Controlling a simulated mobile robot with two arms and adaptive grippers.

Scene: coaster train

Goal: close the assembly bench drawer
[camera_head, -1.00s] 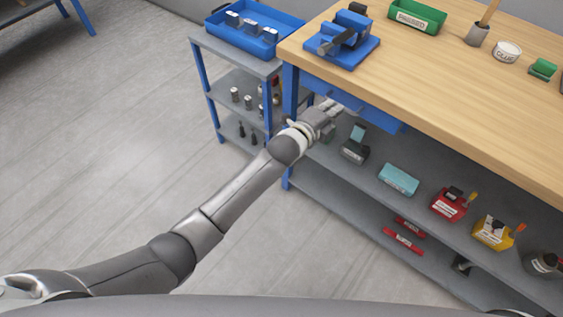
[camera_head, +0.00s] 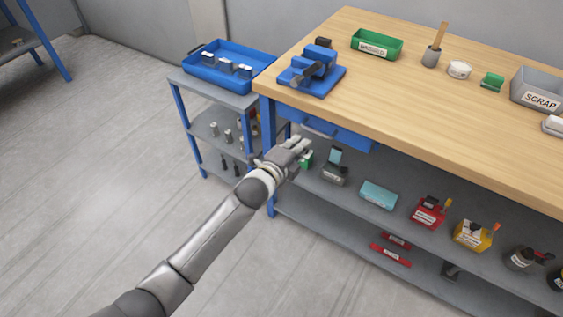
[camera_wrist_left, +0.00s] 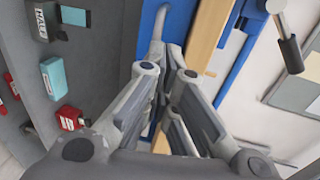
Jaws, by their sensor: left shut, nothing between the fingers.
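The assembly bench drawer (camera_head: 345,137) has a blue front, under the left end of the wooden bench top. Its grey bar handle (camera_head: 318,130) shows in the head view. The front looks about in line with the bench edge; a small gap cannot be told. My left gripper (camera_head: 301,146) is just below and left of the handle, apart from it, shut and empty. In the left wrist view the shut fingers (camera_wrist_left: 168,95) are in front, with the handle (camera_wrist_left: 159,28) and blue drawer front (camera_wrist_left: 183,18) beyond them. My right gripper is not in view.
The bench top (camera_head: 420,105) bears a blue vise (camera_head: 312,68) and a green bin (camera_head: 377,44). The shelf below holds a teal box (camera_head: 378,194) and red and yellow containers. A side rack with a blue tray (camera_head: 215,72) stands left. The floor (camera_head: 90,170) at left is clear.

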